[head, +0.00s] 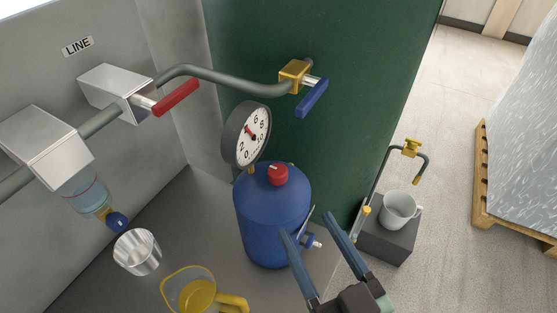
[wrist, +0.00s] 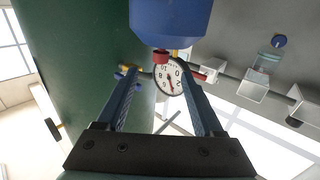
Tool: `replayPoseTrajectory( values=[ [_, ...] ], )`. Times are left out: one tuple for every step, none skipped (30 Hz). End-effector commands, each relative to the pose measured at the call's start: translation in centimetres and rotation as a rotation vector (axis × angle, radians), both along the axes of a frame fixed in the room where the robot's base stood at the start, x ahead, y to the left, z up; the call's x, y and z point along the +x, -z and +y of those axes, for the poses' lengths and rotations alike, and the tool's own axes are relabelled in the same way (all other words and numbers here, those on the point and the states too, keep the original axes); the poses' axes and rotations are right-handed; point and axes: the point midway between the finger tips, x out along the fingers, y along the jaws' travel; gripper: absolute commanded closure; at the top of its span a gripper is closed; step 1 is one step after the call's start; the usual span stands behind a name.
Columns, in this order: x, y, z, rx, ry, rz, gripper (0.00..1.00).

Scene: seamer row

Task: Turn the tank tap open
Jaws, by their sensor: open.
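A blue tank (head: 268,218) with a red knob (head: 278,174) on top stands on the grey surface, upright. A small metal and blue tap (head: 312,242) sticks out low on its right side; its handle position is hard to tell. My gripper (head: 306,225) is open, with its two blue fingers apart and the tap showing between them in the head view. I cannot tell whether a finger touches it. In the wrist view my gripper (wrist: 160,80) shows empty, with the tank (wrist: 170,22) at the top and its red knob (wrist: 160,57) below; the tap is not visible there.
A dial gauge (head: 246,134) stands behind the tank. A pipe above carries a red lever (head: 177,96) and a blue lever (head: 312,98). A metal cup (head: 137,252) and yellow jug (head: 190,288) stand left. A white mug (head: 400,209) sits on a dark block at right.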

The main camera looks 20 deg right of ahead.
Motion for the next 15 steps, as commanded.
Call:
replayPoseTrajectory(
  values=[
    [0.7, -0.5, 0.0, 0.002, -0.002, -0.004, 0.31],
    [1.2, -0.6, 0.0, 0.002, -0.002, -0.004, 0.31],
    [1.9, -0.7, 0.1, 0.002, -0.004, -0.004, 0.31],
    [2.4, -0.7, 0.1, 0.002, -0.004, -0.003, 0.31],
    [3.0, -0.7, 0.1, 0.002, -0.004, -0.004, 0.31],
    [3.8, -0.7, 0.0, 0.002, -0.003, -0.004, 0.31],
    [4.4, -0.8, 0.1, 0.002, -0.003, -0.004, 0.31],
    [5.0, -0.7, 0.1, 0.002, -0.004, -0.004, 0.31],
    [5.7, -0.7, 0.0, 0.002, -0.003, -0.003, 0.31],
    [6.3, -0.7, 0.0, 0.002, -0.003, -0.004, 0.31],
    [6.8, -0.7, 0.0, 0.002, -0.003, -0.003, 0.31],
    [7.6, -0.6, 0.0, 0.002, -0.003, -0.002, 0.31],
    [8.1, -0.6, 0.0, 0.002, -0.003, -0.004, 0.31],
    [8.6, -0.6, 0.0, 0.003, -0.002, -0.003, 0.31],
    [9.2, -0.6, 0.0, 0.002, -0.002, -0.003, 0.31]
  ],
)
